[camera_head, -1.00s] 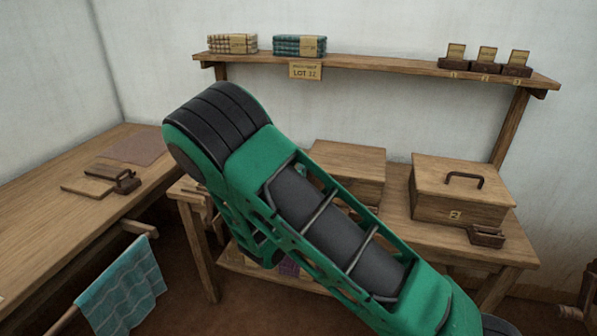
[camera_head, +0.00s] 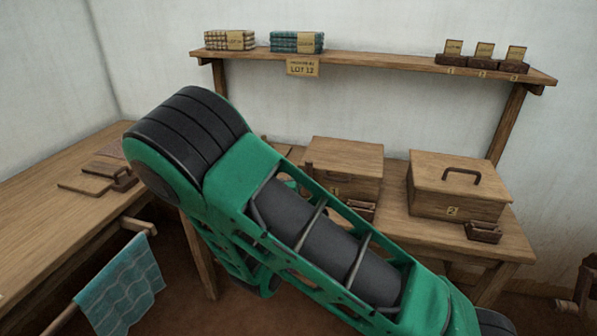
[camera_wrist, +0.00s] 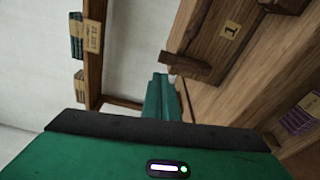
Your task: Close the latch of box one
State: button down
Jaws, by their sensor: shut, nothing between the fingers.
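Box one (camera_head: 345,165) is a wooden box with a flat lid that looks down, standing on the bench behind my arm. Its tag "1" shows on its front in the wrist view (camera_wrist: 230,30). A dark wooden bar (camera_wrist: 185,67), which looks like the latch, sticks out by the box's edge in the wrist view. My gripper (camera_wrist: 160,88) is shut and empty, its green fingers pointing at the bar. The fingertips are at or very near the bar's end; I cannot tell if they touch. In the head view my arm hides the gripper.
Box two (camera_head: 458,188), with a handle, stands to the right on the bench. Small dark trays (camera_head: 483,232) sit in front of the boxes. A shelf (camera_head: 380,62) with cloth stacks (camera_head: 297,42) runs above. A side table (camera_head: 60,215) is at left.

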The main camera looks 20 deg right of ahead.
aim_at(308, 176)
jog(key=shift+v, duration=1.85)
jog(key=shift+w, duration=0.15)
jog(key=x, duration=0.7)
jog(key=shift+w+d, duration=0.15)
jog(key=shift+d, duration=0.05)
